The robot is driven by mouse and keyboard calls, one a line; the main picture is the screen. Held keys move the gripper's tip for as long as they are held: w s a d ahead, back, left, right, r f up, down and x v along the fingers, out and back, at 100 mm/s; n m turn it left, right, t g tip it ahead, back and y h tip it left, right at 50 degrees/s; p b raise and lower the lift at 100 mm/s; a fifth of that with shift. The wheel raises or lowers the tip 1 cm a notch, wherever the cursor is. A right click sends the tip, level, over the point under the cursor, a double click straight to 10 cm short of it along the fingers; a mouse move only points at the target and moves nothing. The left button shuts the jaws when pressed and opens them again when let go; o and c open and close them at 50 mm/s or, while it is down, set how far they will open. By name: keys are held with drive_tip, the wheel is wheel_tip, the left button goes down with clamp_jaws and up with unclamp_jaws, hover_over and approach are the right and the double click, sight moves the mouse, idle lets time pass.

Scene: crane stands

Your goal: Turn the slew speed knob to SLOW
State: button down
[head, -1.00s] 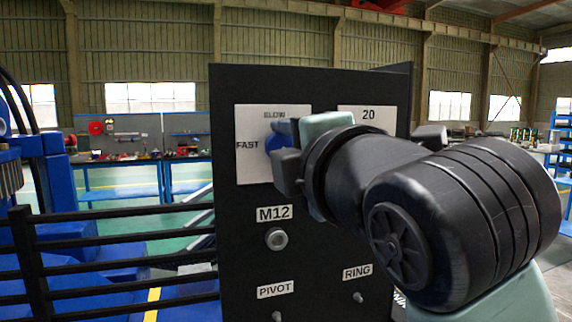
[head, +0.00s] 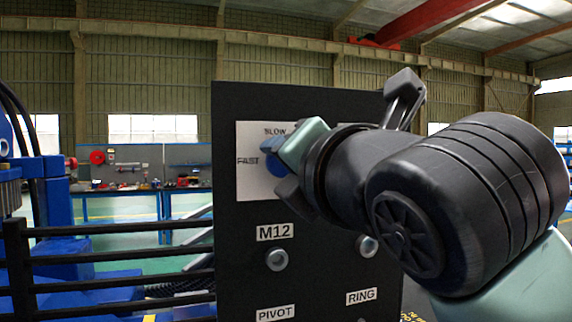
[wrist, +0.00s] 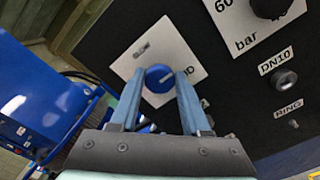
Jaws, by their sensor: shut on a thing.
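The slew speed knob is a round blue knob (head: 275,168) on a white plate (head: 250,196), which is fixed to a black panel. The plate reads SLOW above the knob and FAST to its left. My gripper (wrist: 158,82) is shut on the knob, with one blue finger on each side of it in the wrist view. A short pale mark shows on the knob's face there. In the head view my gripper and wrist hide the knob's right part and the plate's right side, so I cannot read its exact setting.
Below on the black panel (head: 235,240) are a fitting labelled M12 (head: 276,259), another fitting (head: 367,246), and PIVOT and RING labels. A black knob (wrist: 268,8) sits near the wrist view's top right. Dark railings (head: 120,256) stand left of the panel.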

idle(0.4)
drive_tip(key=shift+c, duration=1.9)
unclamp_jaws()
drive_tip(key=shift+s+a, duration=0.1)
